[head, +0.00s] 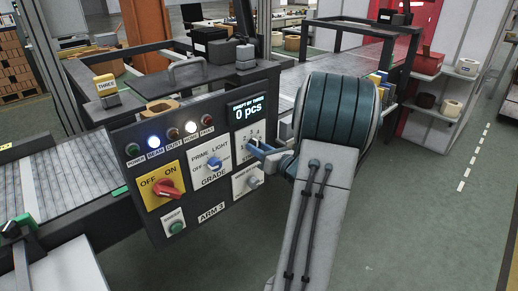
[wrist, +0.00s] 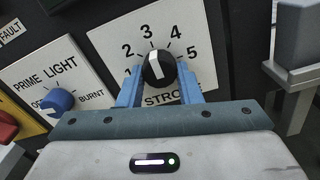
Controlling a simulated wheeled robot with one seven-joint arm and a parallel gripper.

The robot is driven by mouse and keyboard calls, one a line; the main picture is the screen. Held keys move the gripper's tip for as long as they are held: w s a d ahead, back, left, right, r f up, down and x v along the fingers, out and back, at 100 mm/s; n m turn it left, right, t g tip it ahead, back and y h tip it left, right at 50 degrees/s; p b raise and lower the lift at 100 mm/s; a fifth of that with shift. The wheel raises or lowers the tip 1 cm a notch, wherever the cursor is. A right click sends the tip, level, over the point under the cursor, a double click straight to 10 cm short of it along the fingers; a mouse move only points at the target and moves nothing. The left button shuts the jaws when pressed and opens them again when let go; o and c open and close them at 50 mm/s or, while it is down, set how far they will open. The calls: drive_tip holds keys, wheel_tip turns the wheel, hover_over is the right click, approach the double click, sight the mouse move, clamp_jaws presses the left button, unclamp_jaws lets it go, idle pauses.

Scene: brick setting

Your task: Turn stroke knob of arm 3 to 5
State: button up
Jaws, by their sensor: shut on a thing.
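The stroke knob (wrist: 158,68) is black with a white pointer line, on a white plate marked 1 to 5 in the wrist view. Its pointer aims up and slightly left, close to the 3. The blue fingers of my gripper (wrist: 159,82) are on either side of the knob and shut on it. They partly cover the STROKE label. In the head view my gripper (head: 262,150) reaches the right part of the arm 3 panel (head: 212,208); the knob is hidden there behind the fingers.
The blue grade knob (wrist: 57,100) is left of the stroke plate. The panel also has a red on-off switch (head: 167,189), a green button (head: 176,227) and a "0 pcs" display (head: 248,109). A grey post (wrist: 300,45) stands at the right in the wrist view.

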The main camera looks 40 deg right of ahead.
drive_tip(key=shift+r+p, duration=0.1)
drive_tip(key=shift+p, duration=0.25)
drive_tip(key=m+p, duration=0.4)
drive_tip(key=shift+a+r, duration=0.1)
drive_tip(key=shift+r, duration=0.1)
drive_tip(key=m+p, duration=0.5)
drive_tip(key=p, duration=0.2)
drive_tip(key=shift+r+m, duration=0.1)
drive_tip(key=shift+m, duration=0.2)
drive_tip(key=m+p, duration=0.5)
drive_tip(key=p, duration=0.1)
drive_tip(key=shift+m+p, duration=1.7)
drive_tip(key=o, duration=1)
drive_tip(key=shift+c, duration=0.2)
